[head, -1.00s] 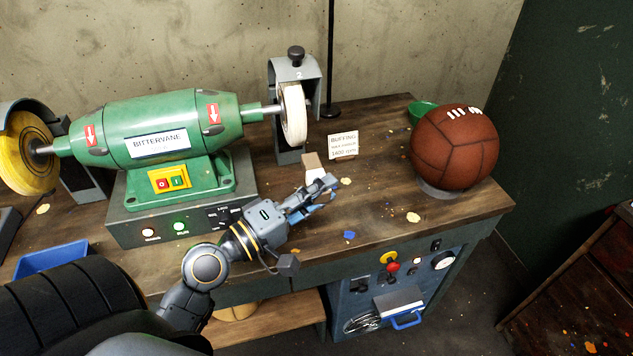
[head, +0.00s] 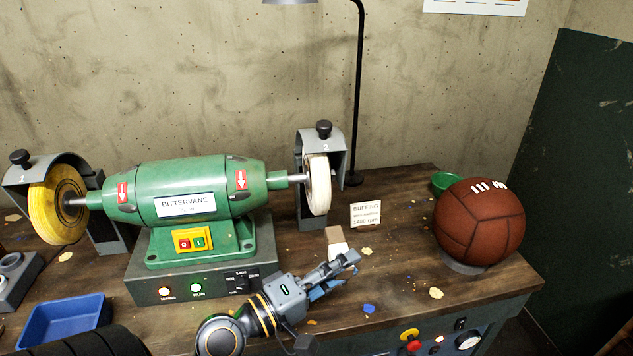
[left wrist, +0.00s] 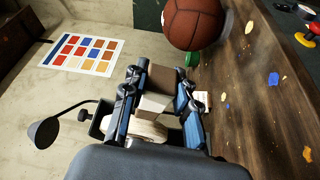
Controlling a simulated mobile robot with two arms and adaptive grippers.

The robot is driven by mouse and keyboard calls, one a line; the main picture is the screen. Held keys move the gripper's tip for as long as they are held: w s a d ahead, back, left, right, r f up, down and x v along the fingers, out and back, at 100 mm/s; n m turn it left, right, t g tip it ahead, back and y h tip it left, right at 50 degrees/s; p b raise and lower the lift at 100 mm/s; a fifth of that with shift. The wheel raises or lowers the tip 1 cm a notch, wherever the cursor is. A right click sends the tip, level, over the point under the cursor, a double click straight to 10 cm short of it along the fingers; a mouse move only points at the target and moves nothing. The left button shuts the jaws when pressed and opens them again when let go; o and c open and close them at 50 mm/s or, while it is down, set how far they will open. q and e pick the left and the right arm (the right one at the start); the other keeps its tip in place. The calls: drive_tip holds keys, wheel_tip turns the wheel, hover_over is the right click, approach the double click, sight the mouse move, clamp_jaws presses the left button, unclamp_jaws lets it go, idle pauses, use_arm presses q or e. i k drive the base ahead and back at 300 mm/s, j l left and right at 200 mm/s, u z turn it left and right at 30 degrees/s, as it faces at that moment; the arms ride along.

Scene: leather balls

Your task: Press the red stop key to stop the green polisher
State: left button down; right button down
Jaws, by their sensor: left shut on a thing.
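The green polisher (head: 180,195) stands at the left of the bench in the head view. Its red stop key (head: 184,244) sits beside the green key (head: 199,242) on a yellow plate on its front. The lamp marked run (head: 196,288) glows green. My left gripper (head: 340,268) is to the right of the polisher's base, away from the red key. It is shut on a brown and white block (head: 336,242), which shows between the fingers in the left wrist view (left wrist: 162,80). Whether the wheels turn cannot be told. My right gripper is out of view.
A white buffing wheel (head: 318,185) is behind the block, a yellow wheel (head: 55,212) at far left. A leather ball (head: 480,225) rests on a ring at right. A blue tray (head: 65,322) is at front left. A small sign (head: 365,215) stands mid-bench.

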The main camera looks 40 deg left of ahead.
sight(184, 243)
drive_tip(key=j+u, duration=0.1)
drive_tip(key=u, duration=0.3)
drive_tip(key=k+j+u, duration=0.1)
drive_tip(key=u, duration=0.35)
drive_tip(key=j+u, duration=0.15)
drive_tip(key=u, duration=0.25)
drive_tip(key=j+u, duration=0.15)
drive_tip(key=u, duration=0.25)
